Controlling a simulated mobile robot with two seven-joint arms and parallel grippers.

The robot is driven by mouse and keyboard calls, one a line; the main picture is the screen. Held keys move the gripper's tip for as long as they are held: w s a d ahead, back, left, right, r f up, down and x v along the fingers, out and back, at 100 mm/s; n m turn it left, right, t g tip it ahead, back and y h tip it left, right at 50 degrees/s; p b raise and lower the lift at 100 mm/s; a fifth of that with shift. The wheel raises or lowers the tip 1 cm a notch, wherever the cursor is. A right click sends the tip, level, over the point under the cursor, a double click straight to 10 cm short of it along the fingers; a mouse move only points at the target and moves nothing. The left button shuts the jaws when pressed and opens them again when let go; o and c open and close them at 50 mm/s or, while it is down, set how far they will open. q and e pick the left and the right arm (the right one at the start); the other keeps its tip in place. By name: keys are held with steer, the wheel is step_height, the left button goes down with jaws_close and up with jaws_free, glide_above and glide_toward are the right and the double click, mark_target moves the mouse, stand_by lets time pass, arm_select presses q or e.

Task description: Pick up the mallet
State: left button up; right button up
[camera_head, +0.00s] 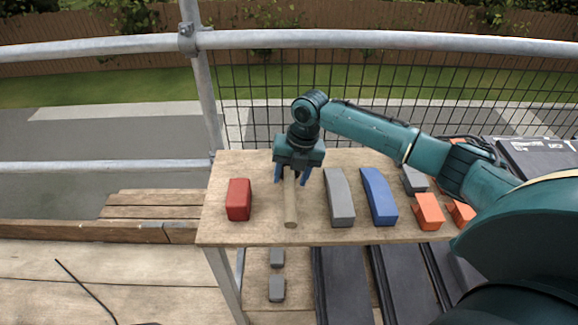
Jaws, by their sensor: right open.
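The mallet (290,210) lies on the wooden table board (262,225), with its pale wooden handle pointing towards me. The far end of the mallet is hidden under my right gripper, so I cannot see its head clearly. My right gripper (291,179) points down over the far part of the handle. Its blue fingers are apart, one on each side of the handle, and I cannot tell if they touch it. My left gripper is not in view.
A red block (238,199) stands left of the mallet. A grey piece (340,198) and a blue piece (379,196) lie to its right, then orange blocks (428,212). Dark tiles (343,285) lie below. A metal rail (300,39) and mesh run behind the board.

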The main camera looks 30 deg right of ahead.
steer(key=shift+w+a+f, duration=0.1)
steer(key=shift+a+f, duration=0.1)
steer(key=shift+f, duration=0.95)
jaws_close()
steer(key=shift+w+r, duration=0.1)
steer(key=shift+r, duration=0.05)
